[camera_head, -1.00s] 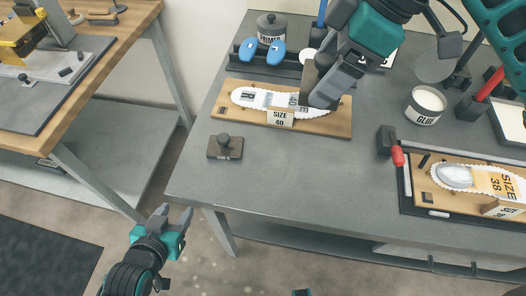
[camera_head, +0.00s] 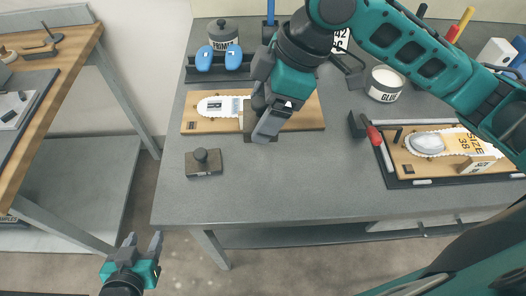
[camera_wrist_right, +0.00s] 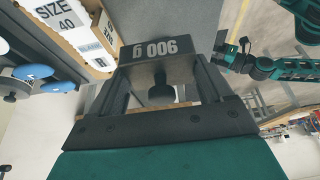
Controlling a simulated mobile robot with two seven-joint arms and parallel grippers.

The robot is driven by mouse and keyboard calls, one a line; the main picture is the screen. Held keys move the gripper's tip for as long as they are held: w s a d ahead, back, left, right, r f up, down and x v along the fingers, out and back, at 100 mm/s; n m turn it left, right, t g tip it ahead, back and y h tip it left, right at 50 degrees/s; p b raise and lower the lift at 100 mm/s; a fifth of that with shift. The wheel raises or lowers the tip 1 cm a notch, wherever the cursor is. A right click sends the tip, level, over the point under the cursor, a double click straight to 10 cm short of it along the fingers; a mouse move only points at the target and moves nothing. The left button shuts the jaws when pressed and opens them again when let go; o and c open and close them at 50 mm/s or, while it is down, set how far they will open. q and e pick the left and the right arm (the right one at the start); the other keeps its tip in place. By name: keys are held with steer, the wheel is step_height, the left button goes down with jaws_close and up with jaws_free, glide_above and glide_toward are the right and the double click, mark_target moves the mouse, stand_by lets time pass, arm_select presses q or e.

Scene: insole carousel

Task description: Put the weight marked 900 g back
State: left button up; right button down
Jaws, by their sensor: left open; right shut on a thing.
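The weight marked 900 g (camera_wrist_right: 160,48) is a dark block with a knob, its marking upside down in the right wrist view. My left gripper (camera_head: 143,246) is open and empty, low in front of the table.
A glue tin (camera_head: 384,85) and the size 38 board (camera_head: 470,165) are at right. A wooden bench (camera_head: 60,70) is at left.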

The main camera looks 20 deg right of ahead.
step_height(320, 180, down, 12)
steer(key=shift+b, duration=1.05)
steer(key=shift+f, duration=0.1)
jaws_free()
steer(key=shift+f, duration=0.15)
steer(key=p+v, duration=0.2)
steer(key=v, duration=1)
steer(key=shift+r, duration=0.2)
steer(key=shift+s, duration=0.1)
